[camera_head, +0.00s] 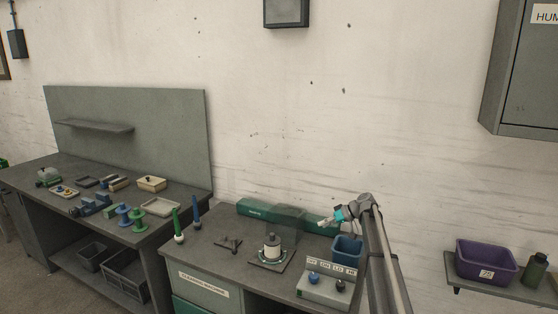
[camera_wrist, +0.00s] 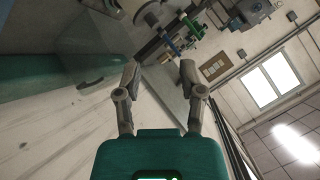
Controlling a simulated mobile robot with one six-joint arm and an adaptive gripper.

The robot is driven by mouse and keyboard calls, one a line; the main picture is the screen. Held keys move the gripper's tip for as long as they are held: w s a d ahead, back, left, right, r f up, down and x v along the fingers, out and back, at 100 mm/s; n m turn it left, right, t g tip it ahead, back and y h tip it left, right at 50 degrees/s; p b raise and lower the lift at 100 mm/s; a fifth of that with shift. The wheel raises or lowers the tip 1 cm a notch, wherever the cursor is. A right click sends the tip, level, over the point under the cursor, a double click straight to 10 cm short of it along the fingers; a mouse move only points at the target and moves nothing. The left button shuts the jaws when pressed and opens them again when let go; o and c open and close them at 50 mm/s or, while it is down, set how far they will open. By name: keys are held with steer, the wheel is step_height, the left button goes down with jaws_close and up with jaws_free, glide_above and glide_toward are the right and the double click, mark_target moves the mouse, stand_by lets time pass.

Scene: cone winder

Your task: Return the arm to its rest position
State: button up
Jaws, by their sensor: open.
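My gripper (camera_wrist: 160,75) is open in the wrist view, with its two grey fingers apart and nothing between them. In the head view my gripper (camera_head: 327,221) is small, held above the right part of the winder bench, close to the long green machine housing (camera_head: 262,211). It points left, and its finger opening is too small to read there. The wrist view is tilted and shows the green housing (camera_wrist: 40,95) at left and the room with a window beyond.
The winder bench carries a white cone on a round base (camera_head: 271,247), a blue bin (camera_head: 347,249) and a control box (camera_head: 324,289). A workbench (camera_head: 190,190) with several parts stands at left. A purple bin (camera_head: 486,262) sits on a shelf at right.

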steer(key=s+f+m+g+h+b, duration=0.1)
steer(key=s+f+h, duration=0.4)
steer(key=s, duration=1.7)
steer(key=s+a+f+m+g+h+b, duration=0.1)
steer(key=s+f+m+h+b, duration=0.2)
steer(key=s, duration=1.9)
step_height(320, 180, down, 5)
steer(key=m+h, duration=0.3)
steer(key=shift+r, duration=0.15)
